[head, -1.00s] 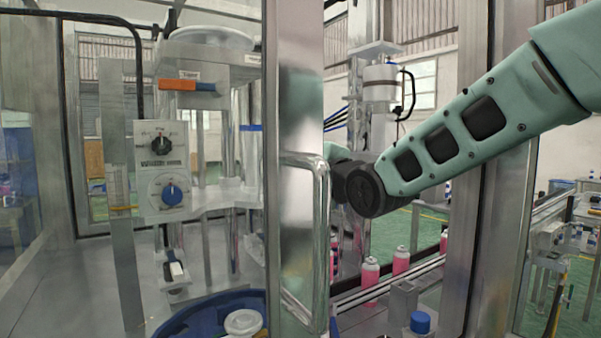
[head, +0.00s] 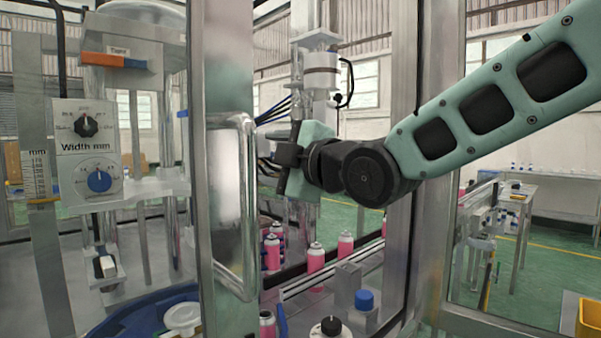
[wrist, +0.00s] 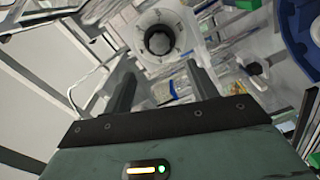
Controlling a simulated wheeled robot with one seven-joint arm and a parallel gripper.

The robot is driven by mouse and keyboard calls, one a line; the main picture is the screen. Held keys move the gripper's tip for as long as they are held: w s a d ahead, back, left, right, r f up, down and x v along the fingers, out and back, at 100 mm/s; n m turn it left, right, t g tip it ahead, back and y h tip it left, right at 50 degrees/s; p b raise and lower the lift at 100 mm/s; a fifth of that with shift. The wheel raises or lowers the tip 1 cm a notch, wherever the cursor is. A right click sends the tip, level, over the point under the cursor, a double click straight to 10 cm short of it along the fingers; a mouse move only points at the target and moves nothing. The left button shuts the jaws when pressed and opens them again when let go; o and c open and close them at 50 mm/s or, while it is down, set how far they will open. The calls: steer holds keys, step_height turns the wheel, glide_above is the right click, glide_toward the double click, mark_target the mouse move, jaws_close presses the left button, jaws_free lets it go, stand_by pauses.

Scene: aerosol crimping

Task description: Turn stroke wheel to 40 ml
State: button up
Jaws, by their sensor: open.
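I cannot tell for sure which part is the stroke wheel, and no 40 ml mark is readable. In the wrist view, a pale round part with a dark ringed centre (wrist: 160,42) lies beyond my gripper (wrist: 161,82). The two dark fingers stand wide apart with nothing between them. In the head view, my gripper (head: 287,165) is behind the door handle's right side, in front of a metal column. Above it is a white cylinder unit (head: 320,78) with a black bent handle or hose. The fingertips are hard to make out there.
A metal door frame with a handle (head: 243,205) stands left of my gripper. A panel with a black knob (head: 86,125) and a blue knob (head: 100,181) is farther left. Pink cans (head: 316,262) line a conveyor below. A blue cap (head: 364,299) and a black knob (head: 331,325) are in front.

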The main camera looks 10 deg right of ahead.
steer(key=b+v, duration=0.1)
steer(key=v, duration=0.6)
stand_by(0.4)
